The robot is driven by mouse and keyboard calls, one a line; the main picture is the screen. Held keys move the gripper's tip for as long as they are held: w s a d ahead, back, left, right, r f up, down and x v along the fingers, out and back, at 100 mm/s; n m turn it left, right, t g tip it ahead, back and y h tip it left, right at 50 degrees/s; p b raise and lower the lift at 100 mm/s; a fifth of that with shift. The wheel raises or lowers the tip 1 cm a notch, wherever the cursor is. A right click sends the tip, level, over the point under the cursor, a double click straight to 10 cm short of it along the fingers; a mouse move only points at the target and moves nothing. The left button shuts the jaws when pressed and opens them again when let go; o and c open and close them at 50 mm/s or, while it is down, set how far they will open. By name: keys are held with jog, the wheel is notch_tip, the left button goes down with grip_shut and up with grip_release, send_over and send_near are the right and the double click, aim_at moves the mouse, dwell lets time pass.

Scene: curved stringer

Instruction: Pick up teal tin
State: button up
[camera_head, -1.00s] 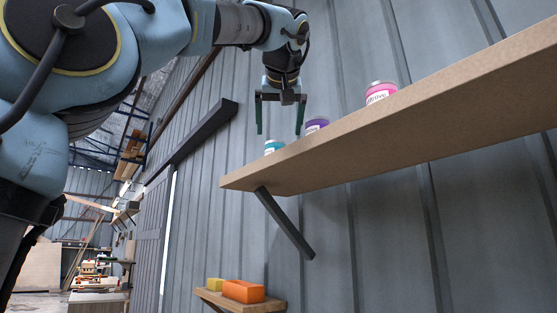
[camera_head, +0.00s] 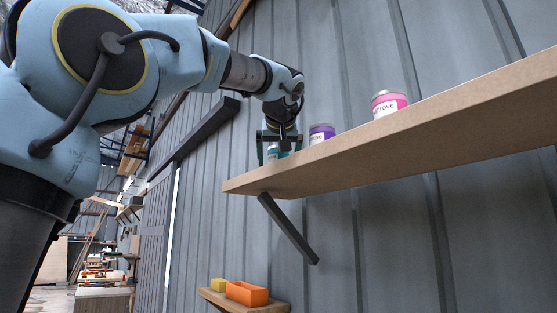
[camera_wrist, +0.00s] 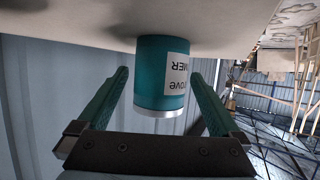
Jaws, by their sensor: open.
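The teal tin (camera_wrist: 152,85) has a white label and a silver rim. In the wrist view it is between the two fingers of my gripper (camera_wrist: 158,98), with a gap on each side. In the head view the teal tin (camera_head: 273,152) stands at the left end of the upper shelf (camera_head: 380,150), partly hidden by my gripper (camera_head: 279,150). My gripper is open and reaches down around the tin from above.
A purple tin (camera_head: 321,134) stands right of the teal tin on the shelf, and a pink tin (camera_head: 389,103) stands further right. A corrugated wall (camera_head: 340,230) is behind.

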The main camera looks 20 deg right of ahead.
jog(key=shift+c, duration=0.2)
jog(key=c, duration=1.5)
